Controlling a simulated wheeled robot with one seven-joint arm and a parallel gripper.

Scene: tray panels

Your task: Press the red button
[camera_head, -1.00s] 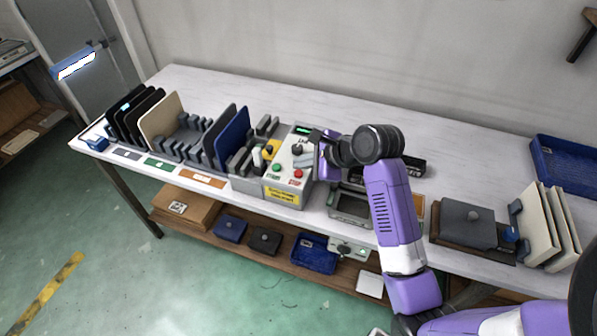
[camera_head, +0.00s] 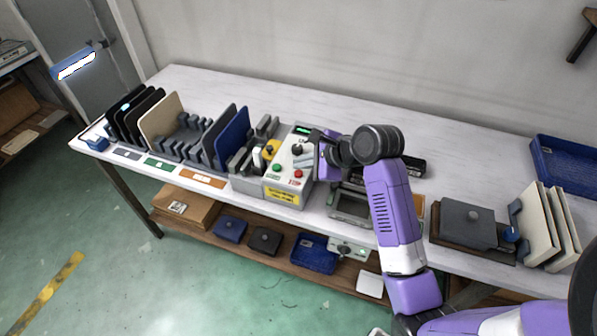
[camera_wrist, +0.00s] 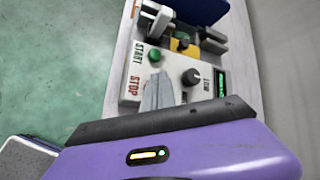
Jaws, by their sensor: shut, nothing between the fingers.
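The red button (camera_head: 298,174) sits on the near right part of a light grey control box on the table, beside a green button (camera_head: 277,168). In the wrist view the green button (camera_wrist: 154,55) shows beside the START label, and the STOP label (camera_wrist: 134,86) shows too. My gripper (camera_head: 302,160) is over the box, just behind the red button in the head view. Its grey fingers (camera_wrist: 157,92) are together with nothing between them. I cannot tell whether they touch the box.
A black knob (camera_head: 297,149) and a small green display (camera_head: 303,130) are on the same box. A blue panel (camera_head: 232,138) stands in a rack to the left. A blue tray (camera_head: 565,165) lies at the far right. The back of the table is clear.

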